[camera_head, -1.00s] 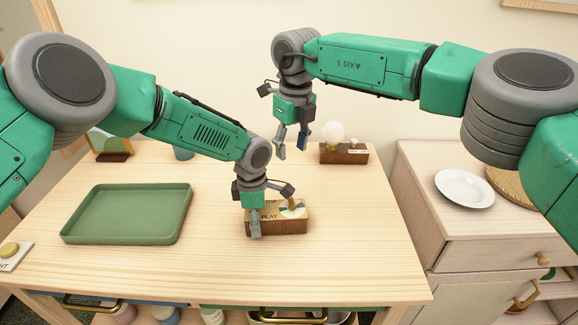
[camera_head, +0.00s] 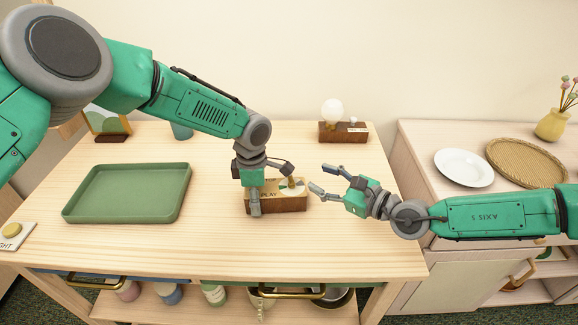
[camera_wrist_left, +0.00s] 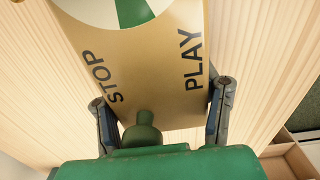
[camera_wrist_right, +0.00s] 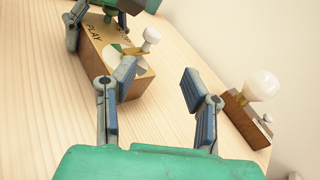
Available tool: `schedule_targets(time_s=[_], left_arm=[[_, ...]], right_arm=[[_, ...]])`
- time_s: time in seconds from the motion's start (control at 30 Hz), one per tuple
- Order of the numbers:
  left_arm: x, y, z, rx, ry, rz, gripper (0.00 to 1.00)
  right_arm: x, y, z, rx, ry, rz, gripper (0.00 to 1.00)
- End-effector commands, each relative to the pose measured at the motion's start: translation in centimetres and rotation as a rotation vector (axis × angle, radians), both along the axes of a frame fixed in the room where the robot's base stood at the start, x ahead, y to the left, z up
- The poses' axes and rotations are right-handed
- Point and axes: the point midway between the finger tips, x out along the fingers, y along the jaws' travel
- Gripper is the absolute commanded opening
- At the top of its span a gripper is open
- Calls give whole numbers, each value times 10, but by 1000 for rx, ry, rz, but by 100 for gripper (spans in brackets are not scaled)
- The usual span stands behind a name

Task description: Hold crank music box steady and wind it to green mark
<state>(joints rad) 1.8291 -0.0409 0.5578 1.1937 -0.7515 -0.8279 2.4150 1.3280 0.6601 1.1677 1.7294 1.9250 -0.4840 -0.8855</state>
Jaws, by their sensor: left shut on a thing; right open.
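The music box (camera_head: 291,204) is a small wooden block on the table with a tan top marked STOP and PLAY. The left wrist view shows its lettered top (camera_wrist_left: 160,75) and part of a green and white dial (camera_wrist_left: 120,12). My left gripper (camera_head: 262,205) is shut on the box, one finger on each side. The crank's pale knob (camera_wrist_right: 151,35) shows in the right wrist view on a brass arm (camera_wrist_right: 134,51). My right gripper (camera_head: 322,178) is open and empty to the right of the box, its fingers pointing at the crank end, apart from it.
A green tray (camera_head: 72,207) lies on the left of the table. A wooden-base lamp with a round bulb (camera_head: 333,110) stands behind the box. A white plate (camera_head: 464,167) and woven tray (camera_head: 525,162) lie on the right cabinet. The table's front middle is clear.

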Motion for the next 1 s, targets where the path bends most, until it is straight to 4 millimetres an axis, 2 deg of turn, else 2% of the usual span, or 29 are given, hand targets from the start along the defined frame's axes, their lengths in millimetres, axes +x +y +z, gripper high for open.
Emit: schedule_targets(time_s=[0.03, 0.2, 0.43, 0.57, 1.0], left_arm=[[-1, 0, -1, 0, 2, -1, 15], [0, 0, -1, 0, 2, -1, 15], [0, 0, -1, 1, 2, 0, 15], [0, 0, -1, 1, 2, 0, 15], [0, 0, 0, 1, 0, 0, 15]], right_arm=[[-14, 7, 2, 70, 17, -31, 40], [-41, 13, 4, 230, 83, -170, 40], [-52, 11, -1, 292, 135, -274, 40], [-42, 18, -1, 296, 136, -281, 40], [25, 67, -1, 294, 135, -280, 40]])
